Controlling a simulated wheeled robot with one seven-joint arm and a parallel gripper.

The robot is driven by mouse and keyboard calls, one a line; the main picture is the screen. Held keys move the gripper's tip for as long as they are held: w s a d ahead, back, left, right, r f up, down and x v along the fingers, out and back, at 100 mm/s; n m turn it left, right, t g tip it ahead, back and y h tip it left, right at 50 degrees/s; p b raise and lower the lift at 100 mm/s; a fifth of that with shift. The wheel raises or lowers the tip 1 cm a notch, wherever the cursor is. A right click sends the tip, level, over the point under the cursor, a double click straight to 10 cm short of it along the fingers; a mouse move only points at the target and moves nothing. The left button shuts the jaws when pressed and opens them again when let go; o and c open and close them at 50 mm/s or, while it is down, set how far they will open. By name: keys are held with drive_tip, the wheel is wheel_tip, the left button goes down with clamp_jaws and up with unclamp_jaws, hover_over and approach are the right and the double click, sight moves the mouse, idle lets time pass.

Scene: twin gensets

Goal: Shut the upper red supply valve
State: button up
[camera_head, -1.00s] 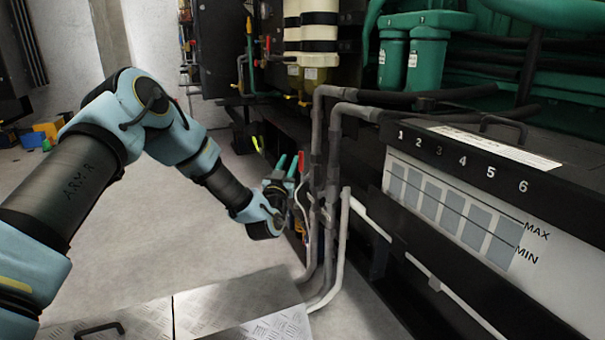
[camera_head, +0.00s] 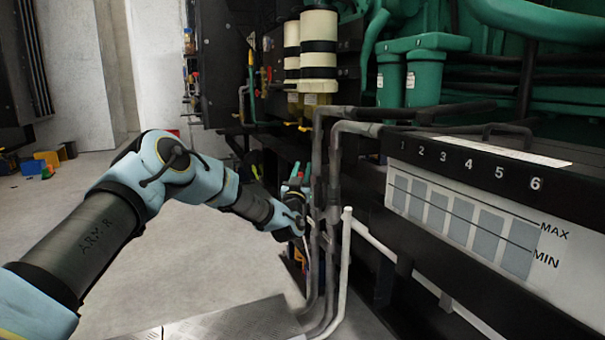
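My arm reaches in from the left, and its end with my gripper (camera_head: 293,195) is low beside the grey vertical pipes in the middle of the view. Small green and red parts show right at the gripper, by the pipes. They are too small and too covered to tell whether they are valve handles. The fingers cannot be made out, so I cannot tell whether the gripper is open, shut or touching anything. No upper red supply valve can be clearly picked out.
Grey pipes (camera_head: 334,190) rise just right of the gripper. A battery-like box with a numbered white panel (camera_head: 470,215) fills the right. Green canisters (camera_head: 424,78) and cream cylinders (camera_head: 319,44) stand behind. A tread-plate step (camera_head: 235,322) lies in front.

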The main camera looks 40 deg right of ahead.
drive_tip(key=shift+w+d, duration=0.1)
drive_tip(key=shift+d, duration=0.05)
clamp_jaws()
idle(1.4)
